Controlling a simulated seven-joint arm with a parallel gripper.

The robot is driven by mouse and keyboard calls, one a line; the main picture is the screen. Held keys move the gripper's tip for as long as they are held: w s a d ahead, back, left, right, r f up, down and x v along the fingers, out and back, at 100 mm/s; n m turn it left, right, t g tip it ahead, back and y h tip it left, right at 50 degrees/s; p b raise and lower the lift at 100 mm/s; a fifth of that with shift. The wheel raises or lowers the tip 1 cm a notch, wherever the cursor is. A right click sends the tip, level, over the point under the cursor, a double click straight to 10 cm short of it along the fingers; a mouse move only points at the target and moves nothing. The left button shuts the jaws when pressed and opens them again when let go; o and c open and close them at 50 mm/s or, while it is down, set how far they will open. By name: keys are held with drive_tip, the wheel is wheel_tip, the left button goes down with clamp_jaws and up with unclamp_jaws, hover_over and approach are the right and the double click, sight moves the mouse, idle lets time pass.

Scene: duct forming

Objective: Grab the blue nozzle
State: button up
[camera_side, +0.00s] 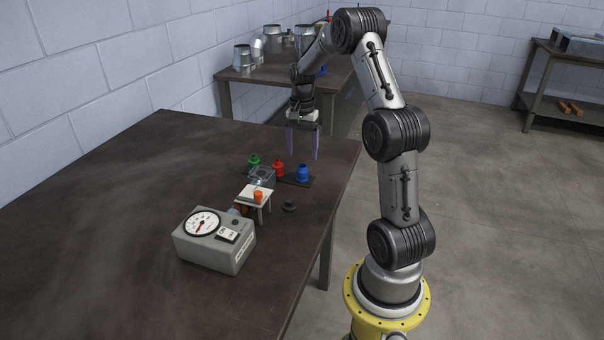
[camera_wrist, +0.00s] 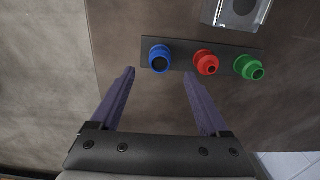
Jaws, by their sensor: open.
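The blue nozzle (camera_side: 302,172) stands upright at the right end of a dark strip on the table, beside a red nozzle (camera_side: 278,168) and a green nozzle (camera_side: 254,161). In the wrist view the blue nozzle (camera_wrist: 159,58) is at the left end of the strip, just beyond and between the fingertips as seen in the picture. My gripper (camera_side: 303,156) is open and empty, with its two purple fingers pointing down above the table near the blue nozzle. The fingers also show in the wrist view (camera_wrist: 160,73). No contact with the nozzle shows.
The dark strip (camera_wrist: 183,54) holds the nozzles. The table's left part is clear.

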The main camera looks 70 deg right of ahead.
sight(302, 165)
drive_tip(key=shift+a+f, duration=0.1)
drive_tip(key=shift+f, duration=2.95)
clamp_jaws()
